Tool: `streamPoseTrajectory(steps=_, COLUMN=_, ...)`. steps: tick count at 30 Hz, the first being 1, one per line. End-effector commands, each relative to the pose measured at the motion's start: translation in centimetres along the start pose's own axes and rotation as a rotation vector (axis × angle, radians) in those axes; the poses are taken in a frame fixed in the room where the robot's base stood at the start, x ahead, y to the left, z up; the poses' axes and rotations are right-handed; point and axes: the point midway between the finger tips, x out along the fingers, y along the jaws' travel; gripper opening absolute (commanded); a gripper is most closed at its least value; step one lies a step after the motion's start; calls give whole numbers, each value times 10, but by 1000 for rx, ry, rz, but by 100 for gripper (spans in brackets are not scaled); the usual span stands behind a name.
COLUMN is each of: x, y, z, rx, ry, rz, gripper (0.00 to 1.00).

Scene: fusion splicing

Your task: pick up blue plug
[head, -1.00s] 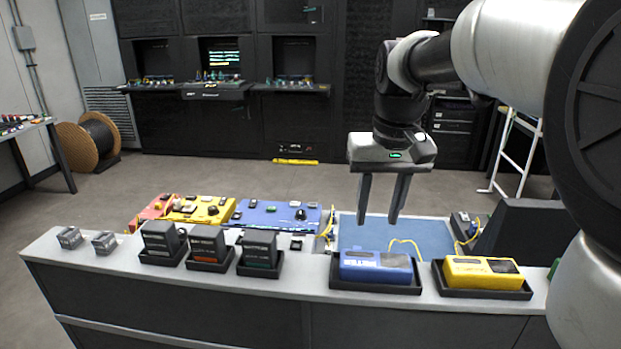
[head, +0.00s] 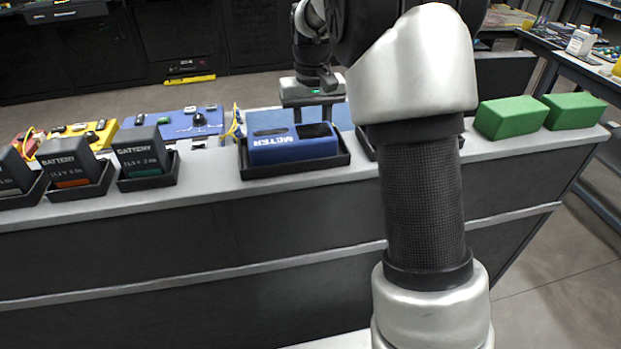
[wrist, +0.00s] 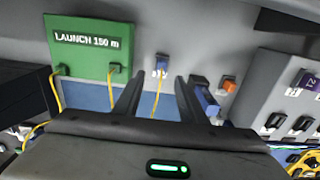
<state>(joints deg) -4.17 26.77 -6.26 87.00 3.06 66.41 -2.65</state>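In the wrist view, my gripper (wrist: 158,80) is open, its two dark fingers apart with nothing held between them. A small blue plug (wrist: 162,62) with a yellow cable sits on a grey surface just beyond the fingertips, roughly in line with the gap. The cable runs back from it between the fingers. In the head view, my gripper (head: 313,100) is low behind the blue meter, and its fingertips are hidden. I cannot make out the plug in the head view.
A green "LAUNCH 150 m" box (wrist: 92,48) with yellow cables stands left of the fingers. A blue block (wrist: 205,98) lies close right of them, with an orange piece (wrist: 229,85) beyond. The blue meter (head: 293,142) sits in a black tray; batteries (head: 68,160) stand left.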

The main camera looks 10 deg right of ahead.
Motion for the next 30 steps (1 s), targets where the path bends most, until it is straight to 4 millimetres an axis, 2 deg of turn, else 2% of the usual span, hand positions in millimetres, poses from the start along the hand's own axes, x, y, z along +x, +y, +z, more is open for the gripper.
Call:
streamPoseTrajectory(steps=1, x=7, y=0, z=0, rx=0, ry=-1, rz=0, gripper=38)
streamPoseTrajectory(steps=8, x=19, y=-1, z=0, rx=0, ry=0, rz=0, gripper=38)
streamPoseTrajectory(steps=18, x=64, y=-3, z=2, rx=1, ry=-1, rz=0, gripper=38)
streamPoseTrajectory(steps=25, x=64, y=-3, z=1, rx=0, ry=1, rz=0, gripper=38)
streamPoseTrajectory(steps=26, x=64, y=-4, z=1, rx=0, ry=1, rz=0, gripper=34)
streamPoseTrajectory(steps=30, x=64, y=-4, z=1, rx=0, ry=1, rz=0, gripper=10)
